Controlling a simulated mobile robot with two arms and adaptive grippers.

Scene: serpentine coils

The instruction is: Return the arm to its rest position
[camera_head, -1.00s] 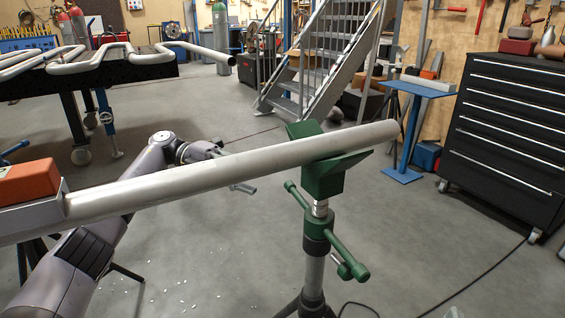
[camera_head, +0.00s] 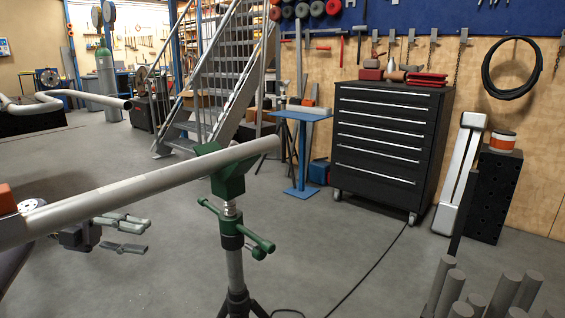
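My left gripper (camera_head: 146,236) is at the lower left of the head view. Its two grey fingers are spread apart with nothing between them. It shows below the long grey pipe (camera_head: 160,178) and apart from it in the picture. Part of my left arm is hidden behind the pipe or cut off by the left edge. The pipe rests on a green stand head (camera_head: 229,178) on a tripod stand (camera_head: 235,265), and its right end sticks out past it. My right gripper is not in view.
A black drawer cabinet (camera_head: 385,150) stands right of centre, with a blue stand (camera_head: 300,150) beside it. Several upright grey tubes (camera_head: 503,293) are at the lower right. A dark cable crosses the floor. The floor between stand and cabinet is open.

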